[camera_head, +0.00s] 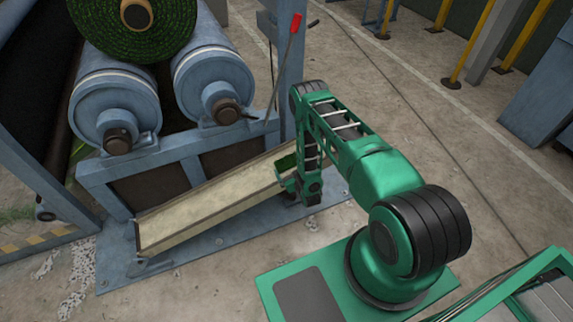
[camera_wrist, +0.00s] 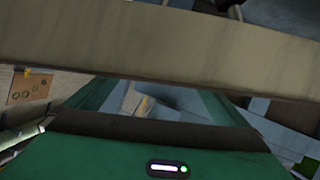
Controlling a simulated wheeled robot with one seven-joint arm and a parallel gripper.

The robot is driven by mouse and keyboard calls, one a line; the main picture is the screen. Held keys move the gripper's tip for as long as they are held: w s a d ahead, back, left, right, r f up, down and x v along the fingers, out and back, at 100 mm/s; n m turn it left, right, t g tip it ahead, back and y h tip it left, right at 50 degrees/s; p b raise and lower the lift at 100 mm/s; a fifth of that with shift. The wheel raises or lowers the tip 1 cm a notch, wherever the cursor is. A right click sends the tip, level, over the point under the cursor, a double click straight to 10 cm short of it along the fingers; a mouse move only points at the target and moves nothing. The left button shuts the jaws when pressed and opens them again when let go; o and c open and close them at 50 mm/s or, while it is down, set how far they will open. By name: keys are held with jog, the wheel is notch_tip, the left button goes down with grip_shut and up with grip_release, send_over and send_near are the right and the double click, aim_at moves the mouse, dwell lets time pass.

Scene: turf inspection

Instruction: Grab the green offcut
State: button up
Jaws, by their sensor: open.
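A small dark green patch, which looks like the green offcut (camera_head: 287,162), lies at the upper right end of the long pale tray (camera_head: 205,205) in the head view. My arm partly covers it. My gripper (camera_head: 286,184) is at the tray's near edge, right beside the green patch. Its fingers are small and partly hidden here, and I cannot tell whether they touch the patch. The jaws are open. In the wrist view a broad beige-grey panel, probably the tray's side (camera_wrist: 165,45), crosses the upper part. The offcut cannot be made out there.
Two blue rollers (camera_head: 115,95) carry a large green turf roll (camera_head: 135,20) behind the tray. A blue post (camera_head: 290,65) and a red-handled lever (camera_head: 295,24) rise near my arm. Yellow posts (camera_head: 470,45) stand at the upper right. The concrete floor between is mostly clear.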

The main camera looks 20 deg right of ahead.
aim_at(286, 161)
jog(key=shift+x, duration=3.05)
jog(key=shift+w+a+r, duration=0.1)
jog(key=shift+a+r, duration=0.1)
jog(key=c, duration=0.7)
